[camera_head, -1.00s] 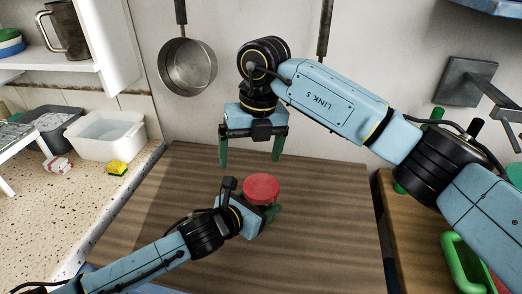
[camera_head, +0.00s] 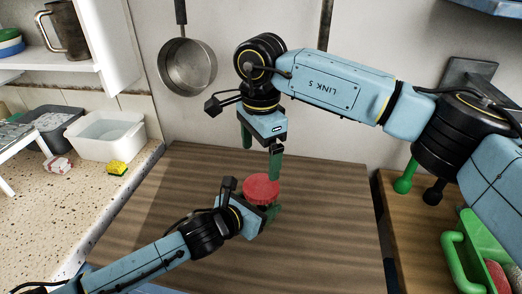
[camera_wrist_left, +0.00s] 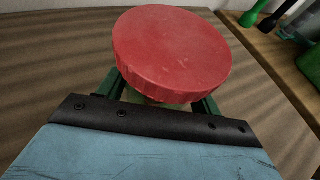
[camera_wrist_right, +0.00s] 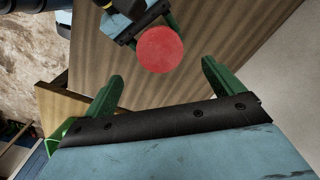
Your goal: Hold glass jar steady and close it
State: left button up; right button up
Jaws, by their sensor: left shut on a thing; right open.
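The glass jar is mostly hidden under its red lid (camera_head: 262,188), which sits on top of it; the lid fills the middle of the left wrist view (camera_wrist_left: 172,52). How tightly the lid sits cannot be told. My left gripper (camera_head: 262,214) is shut on the jar below the lid, with its green fingers on either side. My right gripper (camera_head: 260,158) is open and empty above and behind the lid, pointing down. In the right wrist view the lid (camera_wrist_right: 160,50) lies beyond the open green fingers, apart from them.
The brown wooden board (camera_head: 330,225) around the jar is clear. A white tub (camera_head: 105,135) and a yellow sponge (camera_head: 117,168) stand on the speckled counter at left. A green container (camera_head: 470,255) stands at right. A pan (camera_head: 187,66) hangs on the wall.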

aim_at(261, 185)
jog(key=shift+d+n, duration=0.15)
jog(key=shift+n, duration=0.35)
jog(key=shift+f, duration=0.1)
jog(key=shift+f, duration=3.95)
jog(key=c, duration=1)
jog(key=m, duration=0.4)
jog(key=shift+m, duration=0.4)
